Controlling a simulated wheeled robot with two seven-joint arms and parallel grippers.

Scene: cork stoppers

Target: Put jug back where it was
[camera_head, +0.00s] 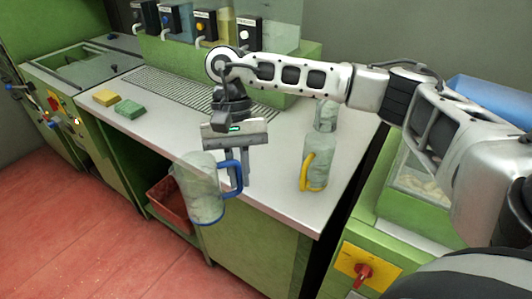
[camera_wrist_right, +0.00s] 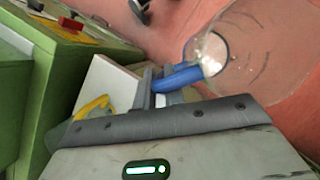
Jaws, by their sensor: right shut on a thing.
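A clear jug with a blue handle (camera_head: 203,190) hangs upright in front of the counter's front edge in the head view. My right gripper (camera_head: 226,168) is shut on its blue handle. In the right wrist view the jug (camera_wrist_right: 262,50) is beyond the fingers, with the floor behind it, and the blue handle (camera_wrist_right: 180,78) is between the fingertips. A second clear jug with a yellow handle (camera_head: 316,168) stands on the counter, right of the gripper. My left gripper is not in view.
The grey counter (camera_head: 280,195) is bare around the yellow-handled jug. Another clear vessel (camera_head: 326,115) stands behind that jug, partly covered by my arm. A yellow sponge (camera_head: 106,97) and a green sponge (camera_head: 129,109) lie at left. A red crate (camera_head: 170,205) sits below the counter.

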